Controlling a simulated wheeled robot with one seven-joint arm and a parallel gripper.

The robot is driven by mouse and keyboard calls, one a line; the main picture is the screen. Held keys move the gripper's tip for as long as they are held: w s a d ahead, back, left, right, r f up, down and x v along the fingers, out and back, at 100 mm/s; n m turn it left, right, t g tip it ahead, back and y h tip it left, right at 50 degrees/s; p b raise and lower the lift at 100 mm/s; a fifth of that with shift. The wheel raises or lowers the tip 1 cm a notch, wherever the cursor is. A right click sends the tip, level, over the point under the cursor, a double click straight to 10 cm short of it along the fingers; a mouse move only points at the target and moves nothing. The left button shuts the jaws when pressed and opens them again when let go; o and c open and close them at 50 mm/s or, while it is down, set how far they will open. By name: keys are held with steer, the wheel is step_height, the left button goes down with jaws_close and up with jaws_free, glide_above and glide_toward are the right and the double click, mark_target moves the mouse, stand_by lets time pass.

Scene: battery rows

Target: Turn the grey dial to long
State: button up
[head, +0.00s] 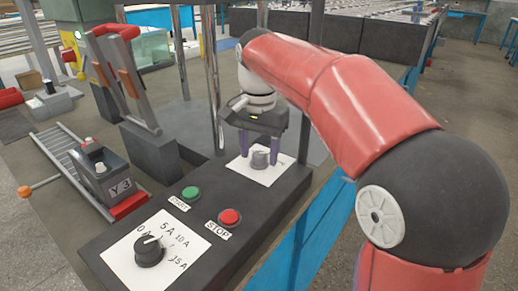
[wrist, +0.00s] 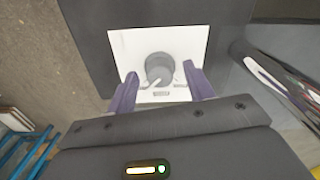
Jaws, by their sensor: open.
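The grey dial (head: 261,160) sits on a white label plate at the far end of the dark control panel (head: 222,184). In the wrist view the grey dial (wrist: 158,66) has a paler ridge or pointer towards the lower side of the picture; the plate's markings are too small and washed out to read. My gripper (head: 261,151) is open, pointing down over the plate. In the wrist view my gripper (wrist: 160,73) has one purple finger on each side of the dial, with gaps visible between fingers and dial. I cannot tell exactly how far the fingertips are above the plate.
A green START button (head: 190,193), a red STOP button (head: 230,217) and a black dial (head: 149,251) with ampere marks are nearer on the panel. Metal posts (head: 213,90) stand beside my gripper. A small Y3 box (head: 101,167) sits on a rail at left.

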mark_target(259, 154)
step_height(259, 154, up, 7)
steer(key=shift+f, duration=0.15)
steer(key=shift+r, duration=0.55)
steer(key=shift+s, duration=0.1)
